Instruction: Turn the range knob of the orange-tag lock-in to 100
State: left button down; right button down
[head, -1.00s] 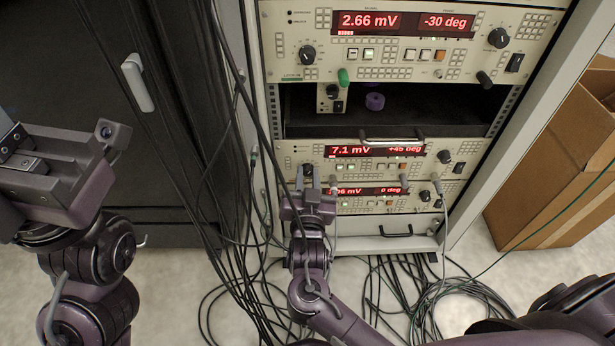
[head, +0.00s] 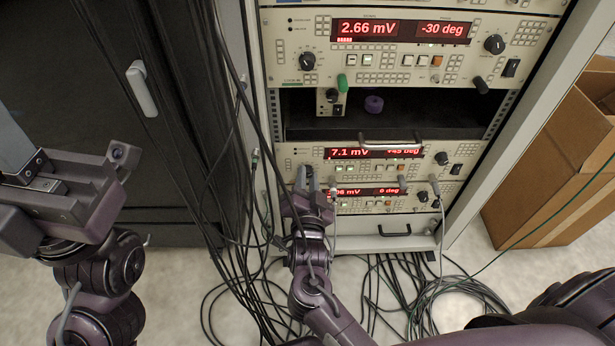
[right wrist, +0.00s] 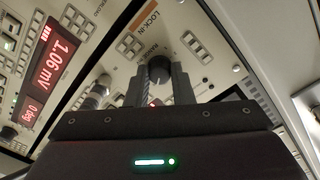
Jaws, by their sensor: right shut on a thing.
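The orange-tag lock-in (head: 297,152) is the middle unit in the rack; its display in the head view reads 7.1 mV and +45 deg. Its orange tag (right wrist: 128,43) shows in the right wrist view. My right gripper (head: 304,176) is at the left end of this unit. In the right wrist view its fingers (right wrist: 160,84) are shut around the black range knob (right wrist: 159,68), one on each side. The knob's pointer and scale cannot be read. My left gripper (head: 70,180) is off to the left, away from the rack; its fingertips are not clearly seen.
A lower lock-in (head: 390,204) reads 0 deg, and a green-tag lock-in (head: 390,72) sits above. Between units is a dark shelf (head: 430,120) with a purple ring (head: 373,104). Cables (head: 235,200) hang left of my right gripper. A cardboard box (head: 550,170) stands right.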

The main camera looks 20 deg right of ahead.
dwell(0.3)
jog(key=c, duration=1.3)
grip_release()
jog(key=shift+o, duration=0.2)
